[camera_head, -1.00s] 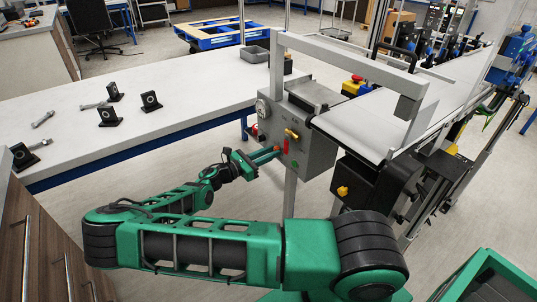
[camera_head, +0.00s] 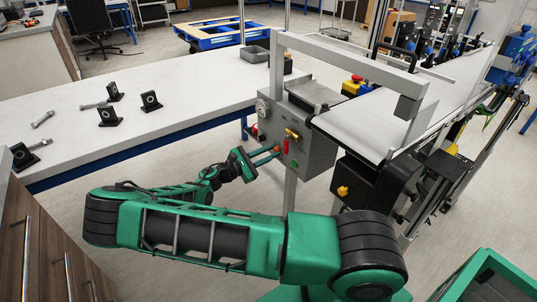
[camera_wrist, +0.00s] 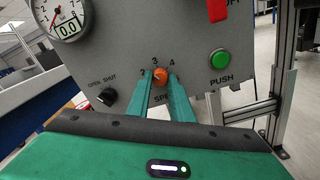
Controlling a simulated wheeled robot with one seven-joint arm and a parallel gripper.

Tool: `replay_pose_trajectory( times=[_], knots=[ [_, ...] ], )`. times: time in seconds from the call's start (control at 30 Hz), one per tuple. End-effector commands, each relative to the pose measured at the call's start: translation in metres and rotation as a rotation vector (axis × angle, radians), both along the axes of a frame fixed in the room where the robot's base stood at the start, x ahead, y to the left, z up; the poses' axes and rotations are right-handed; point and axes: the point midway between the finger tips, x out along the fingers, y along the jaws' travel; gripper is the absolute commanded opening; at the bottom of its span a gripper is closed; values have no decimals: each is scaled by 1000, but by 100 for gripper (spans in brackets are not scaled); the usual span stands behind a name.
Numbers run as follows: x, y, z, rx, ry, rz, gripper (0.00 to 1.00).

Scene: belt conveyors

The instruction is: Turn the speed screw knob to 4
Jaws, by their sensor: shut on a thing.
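The speed screw knob (camera_wrist: 160,74) is small and orange, on the grey control panel, with the numbers 2, 3 and 4 around it in the wrist view. The 3 is just above it; which number it points to is not clear. My gripper (camera_wrist: 160,80) is shut on the knob, one green finger on each side, and partly covers the speed label below it. In the head view my gripper (camera_head: 276,150) reaches the front of the grey control box (camera_head: 318,150) from the left.
On the panel are a round gauge (camera_wrist: 67,15) with a 0.0 display, a black open/shut knob (camera_wrist: 108,97), a green push button (camera_wrist: 219,59) and a red switch (camera_wrist: 217,10). A metal post (camera_wrist: 285,75) stands right. A white table (camera_head: 170,95) and conveyor (camera_head: 375,125) flank the box.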

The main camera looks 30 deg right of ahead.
Motion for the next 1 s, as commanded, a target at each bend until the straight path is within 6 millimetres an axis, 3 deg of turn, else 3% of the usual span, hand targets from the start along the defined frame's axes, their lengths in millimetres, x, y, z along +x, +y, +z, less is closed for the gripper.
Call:
replay_pose_trajectory(
  times=[1.0],
  knots=[
    [2,1,0,36,-963,1,0]
  ],
)
